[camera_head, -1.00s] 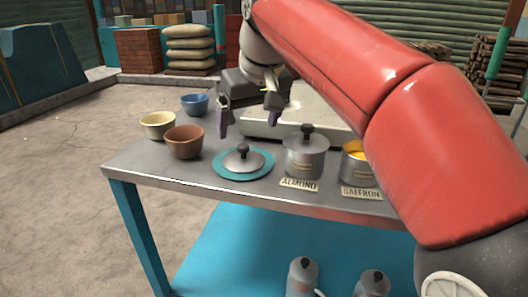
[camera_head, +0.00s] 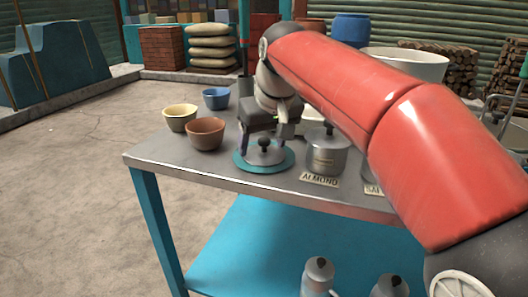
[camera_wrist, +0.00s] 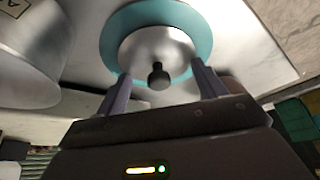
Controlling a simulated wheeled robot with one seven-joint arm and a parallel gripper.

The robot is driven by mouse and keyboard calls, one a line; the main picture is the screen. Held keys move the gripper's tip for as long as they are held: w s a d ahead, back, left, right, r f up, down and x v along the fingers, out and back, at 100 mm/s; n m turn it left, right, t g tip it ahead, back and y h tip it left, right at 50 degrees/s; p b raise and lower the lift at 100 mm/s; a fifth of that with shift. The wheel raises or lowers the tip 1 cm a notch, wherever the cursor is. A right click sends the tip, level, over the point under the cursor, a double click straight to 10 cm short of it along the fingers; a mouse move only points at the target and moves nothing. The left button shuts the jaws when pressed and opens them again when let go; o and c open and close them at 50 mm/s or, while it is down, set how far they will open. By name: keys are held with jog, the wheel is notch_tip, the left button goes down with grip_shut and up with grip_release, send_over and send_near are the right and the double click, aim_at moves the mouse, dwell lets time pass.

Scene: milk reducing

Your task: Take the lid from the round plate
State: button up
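The round plate (camera_head: 242,163) is a flat teal disc near the front edge of the table. A grey metal lid (camera_head: 262,158) with a dark knob (camera_head: 264,143) lies on it. My gripper (camera_head: 261,150) is low over the lid, with its fingers on either side of the knob. In the wrist view the lid (camera_wrist: 150,45) rests on the teal plate (camera_wrist: 118,22), and its dark knob (camera_wrist: 158,76) stands between the two fingertips of my gripper (camera_wrist: 162,78). The fingers are wide apart and do not touch the knob.
A lidded pot (camera_head: 327,155) labelled ALMOND stands close to the right of the plate. A brown bowl (camera_head: 206,134), a cream bowl (camera_head: 180,118) and a blue bowl (camera_head: 216,98) stand to the left. The table's front left corner is bare.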

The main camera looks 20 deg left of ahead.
jog(key=shift+f, duration=0.2)
grip_shut()
jog(key=shift+r, duration=0.1)
